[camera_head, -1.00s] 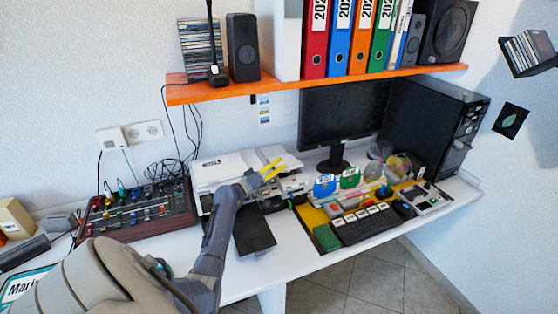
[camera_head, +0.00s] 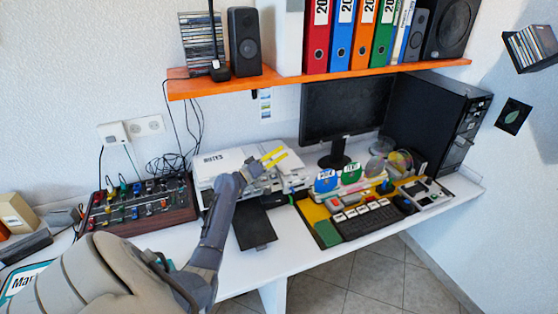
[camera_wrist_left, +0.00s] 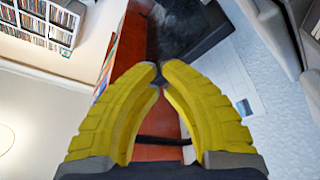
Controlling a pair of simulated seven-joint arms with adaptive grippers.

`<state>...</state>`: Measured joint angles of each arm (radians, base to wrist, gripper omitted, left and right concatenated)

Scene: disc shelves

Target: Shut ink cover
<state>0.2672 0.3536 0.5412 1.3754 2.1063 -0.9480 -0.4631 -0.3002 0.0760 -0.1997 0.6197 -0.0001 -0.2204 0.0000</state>
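The white printer (camera_head: 208,166) stands on the desk against the wall, left of the monitor, with a dark flat tray (camera_head: 254,228) sticking out in front. My left gripper (camera_head: 285,151) is over the printer's right part, its yellow fingers pointing right and toward the back. The gripper and wrist hide some of that part, and I cannot make out the ink cover or its position. In the left wrist view the finger tips (camera_wrist_left: 159,74) meet, with nothing seen between them. My right gripper is not in view.
An orange shelf (camera_head: 225,89) with binders and speakers hangs above. A mixer (camera_head: 140,207) stands left of the printer. The monitor (camera_head: 345,108), a keyboard (camera_head: 368,220) and disc holders are to the right. Bare desk shows in front of the tray.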

